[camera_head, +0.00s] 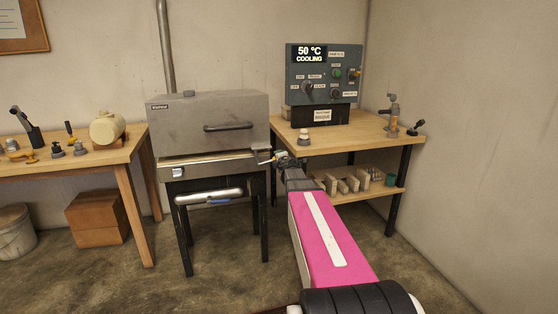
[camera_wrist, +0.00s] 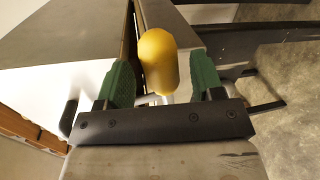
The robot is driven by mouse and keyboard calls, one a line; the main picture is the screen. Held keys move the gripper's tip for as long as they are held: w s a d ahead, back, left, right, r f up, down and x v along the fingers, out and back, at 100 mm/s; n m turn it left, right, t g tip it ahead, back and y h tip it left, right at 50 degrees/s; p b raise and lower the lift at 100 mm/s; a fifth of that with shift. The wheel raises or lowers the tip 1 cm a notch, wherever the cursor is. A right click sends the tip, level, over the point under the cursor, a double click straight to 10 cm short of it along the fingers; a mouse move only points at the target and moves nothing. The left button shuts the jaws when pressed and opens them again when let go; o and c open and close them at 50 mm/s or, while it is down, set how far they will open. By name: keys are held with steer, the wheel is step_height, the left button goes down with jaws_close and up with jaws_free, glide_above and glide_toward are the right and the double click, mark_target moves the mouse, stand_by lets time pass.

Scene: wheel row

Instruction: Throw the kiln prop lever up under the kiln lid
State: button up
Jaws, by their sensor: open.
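The kiln (camera_head: 215,168) is a grey box on black legs, left of centre in the head view. Its lid (camera_head: 195,122), with a dark bar handle, is down over the body or nearly so; I cannot tell how wide any gap is. The kiln prop lever (camera_wrist: 157,62) shows in the wrist view as a rounded yellow grip on a pale metal stem. My gripper (camera_wrist: 162,75) is open, one green finger on each side of the yellow grip, with room between. In the head view my gripper (camera_head: 274,159) is at the kiln's right front corner, small and partly hidden by my arm.
The left bench (camera_head: 80,155) holds several tools and a pale cylinder. A silver bar (camera_head: 210,196) crosses the kiln's front below the body.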

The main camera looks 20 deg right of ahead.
steer(key=s+r, duration=0.1)
steer(key=s, duration=0.8)
steer(key=shift+a+r, duration=0.2)
steer(key=shift+r, duration=0.15)
steer(key=s+a+f+m+g+h, duration=0.1)
steer(key=s+f+m+g+h, duration=0.6)
steer(key=s+f+m, duration=0.8)
steer(key=s+a+f+m+g+y, duration=0.4)
steer(key=s+a+f+g+y, duration=0.3)
steer(key=s+a, duration=0.3)
steer(key=a+f+g, duration=0.1)
steer(key=a, duration=0.2)
steer(key=shift+s+f+m+g+y, duration=0.3)
steer(key=shift+m, duration=0.1)
